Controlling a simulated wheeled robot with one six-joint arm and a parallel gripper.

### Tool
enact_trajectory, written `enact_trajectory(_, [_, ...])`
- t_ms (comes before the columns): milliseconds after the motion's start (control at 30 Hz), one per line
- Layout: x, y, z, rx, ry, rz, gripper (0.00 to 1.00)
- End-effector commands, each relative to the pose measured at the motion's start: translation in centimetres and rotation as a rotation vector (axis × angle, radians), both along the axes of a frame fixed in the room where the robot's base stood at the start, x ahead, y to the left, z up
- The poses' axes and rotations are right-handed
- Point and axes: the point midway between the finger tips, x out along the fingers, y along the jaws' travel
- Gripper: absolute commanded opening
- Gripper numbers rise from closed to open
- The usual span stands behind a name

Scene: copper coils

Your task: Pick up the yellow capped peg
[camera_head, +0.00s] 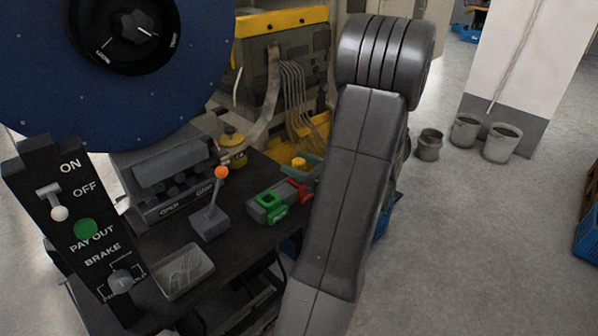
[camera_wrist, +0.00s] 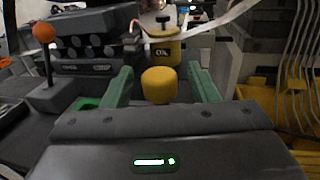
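The yellow capped peg (camera_head: 299,162) shows only its round yellow cap at the far right part of the dark bench in the head view; its shaft is hidden. In the wrist view the yellow cap (camera_wrist: 159,85) is upright and centred between the two green fingers of my gripper (camera_wrist: 161,86). A gap shows on each side of the cap. My gripper is open and empty, its fingers pointing toward the cap. In the head view my gripper (camera_head: 299,168) is partly hidden by my arm.
A green-and-grey holder (camera_head: 268,207) and a red piece (camera_head: 300,189) sit near the cap. A yellow oil can (camera_head: 232,148) stands behind. An orange-knobbed lever (camera_head: 212,205) and a metal tray (camera_head: 183,271) are to the left. Cables (camera_head: 292,95) hang behind.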

Motion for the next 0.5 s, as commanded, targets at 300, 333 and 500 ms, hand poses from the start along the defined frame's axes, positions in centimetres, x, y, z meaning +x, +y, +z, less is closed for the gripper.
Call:
enact_trajectory(300, [-0.01, -0.02, 0.03, 0.000, 0.000, 0.000, 0.07])
enact_trajectory(333, [-0.01, -0.02, 0.03, 0.000, 0.000, 0.000, 0.07])
enact_trajectory(500, [-0.01, -0.02, 0.17, -0.001, -0.001, 0.000, 0.07])
